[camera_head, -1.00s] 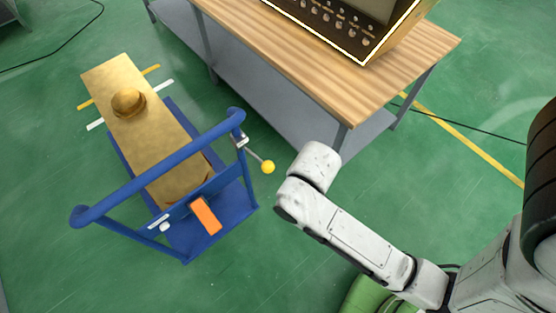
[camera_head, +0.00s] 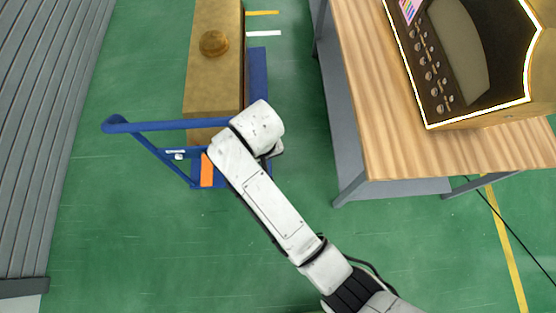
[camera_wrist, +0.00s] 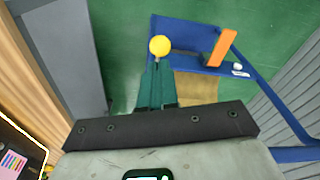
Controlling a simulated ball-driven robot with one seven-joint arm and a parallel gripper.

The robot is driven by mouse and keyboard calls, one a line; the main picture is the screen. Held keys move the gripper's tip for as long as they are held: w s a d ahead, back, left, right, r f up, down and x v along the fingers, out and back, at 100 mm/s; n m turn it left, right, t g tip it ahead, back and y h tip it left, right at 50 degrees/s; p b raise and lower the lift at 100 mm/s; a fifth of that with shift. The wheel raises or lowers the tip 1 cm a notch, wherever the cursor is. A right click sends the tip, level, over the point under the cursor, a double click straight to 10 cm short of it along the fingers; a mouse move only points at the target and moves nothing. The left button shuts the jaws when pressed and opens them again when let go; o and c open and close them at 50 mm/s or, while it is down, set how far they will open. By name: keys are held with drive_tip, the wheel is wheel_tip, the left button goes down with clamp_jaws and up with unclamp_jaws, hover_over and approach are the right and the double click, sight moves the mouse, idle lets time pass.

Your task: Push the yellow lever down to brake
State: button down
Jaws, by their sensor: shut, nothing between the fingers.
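The yellow lever's round knob (camera_wrist: 159,45) shows in the wrist view, just past the tips of my gripper. My gripper (camera_wrist: 156,64) has dark green fingers, shut and empty, pointing at the knob. I cannot tell whether they touch it. The lever's rod is mostly hidden behind the fingers. The lever belongs to a blue cart (camera_head: 160,126), whose frame also shows in the wrist view (camera_wrist: 186,33). In the head view my arm covers the right end of the cart's handle, and the lever and gripper are hidden.
The cart carries a long brown box (camera_head: 218,85) with a round brown object (camera_head: 214,43) on it. An orange piece (camera_head: 207,170) is low on the cart. A wooden-topped table (camera_head: 400,150) with a framed machine (camera_head: 470,112) stands right. Grey slatted shutter (camera_head: 40,130) at left.

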drive_tip(key=shift+f, duration=0.15)
drive_tip(key=f, duration=0.2)
drive_tip(key=f+b, duration=0.2)
drive_tip(key=f, duration=0.1)
drive_tip(key=shift+w+f, duration=0.3)
drive_tip(key=shift+a+f+b, duration=0.1)
drive_tip(key=shift+f+b, duration=0.5)
drive_tip(key=shift+b, duration=0.3)
drive_tip(key=shift+f, duration=0.1)
